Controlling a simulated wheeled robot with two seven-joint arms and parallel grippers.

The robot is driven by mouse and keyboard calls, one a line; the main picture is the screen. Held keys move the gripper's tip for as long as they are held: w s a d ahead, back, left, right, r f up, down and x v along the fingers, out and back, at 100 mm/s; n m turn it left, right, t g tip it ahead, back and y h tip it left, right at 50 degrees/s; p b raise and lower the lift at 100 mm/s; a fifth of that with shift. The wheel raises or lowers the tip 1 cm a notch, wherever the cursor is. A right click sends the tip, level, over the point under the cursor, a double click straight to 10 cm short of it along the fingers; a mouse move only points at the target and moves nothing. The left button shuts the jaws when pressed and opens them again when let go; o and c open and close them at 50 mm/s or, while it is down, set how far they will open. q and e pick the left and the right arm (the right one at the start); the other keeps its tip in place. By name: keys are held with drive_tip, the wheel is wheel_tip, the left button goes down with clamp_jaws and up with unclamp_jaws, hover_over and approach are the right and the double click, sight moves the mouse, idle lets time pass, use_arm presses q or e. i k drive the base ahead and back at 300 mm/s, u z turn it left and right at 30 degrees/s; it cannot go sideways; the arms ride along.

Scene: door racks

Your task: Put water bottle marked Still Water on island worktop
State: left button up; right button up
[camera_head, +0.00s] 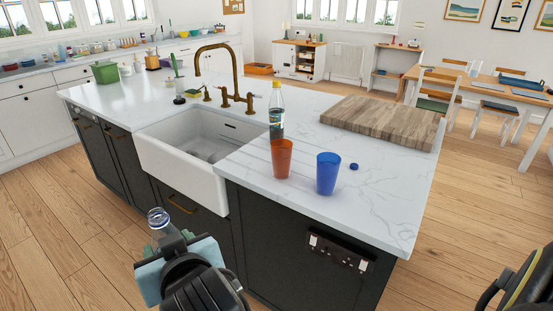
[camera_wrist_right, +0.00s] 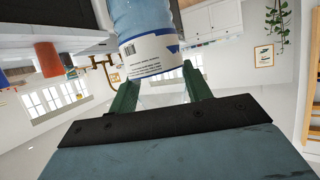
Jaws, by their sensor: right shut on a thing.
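My left gripper is not in view.
On the worktop stand an orange cup (camera_head: 281,158), a blue cup (camera_head: 327,174), a blue cap (camera_head: 354,166), a yellow-capped bottle (camera_head: 276,115) and a wooden board (camera_head: 380,122). The white sink (camera_head: 190,150) has a brass tap (camera_head: 200,60). The front right worktop is clear.

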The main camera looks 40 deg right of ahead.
sight(313, 159)
drive_tip(key=u, duration=0.5)
drive_tip(key=i, duration=1.4)
drive_tip(key=z, duration=2.25)
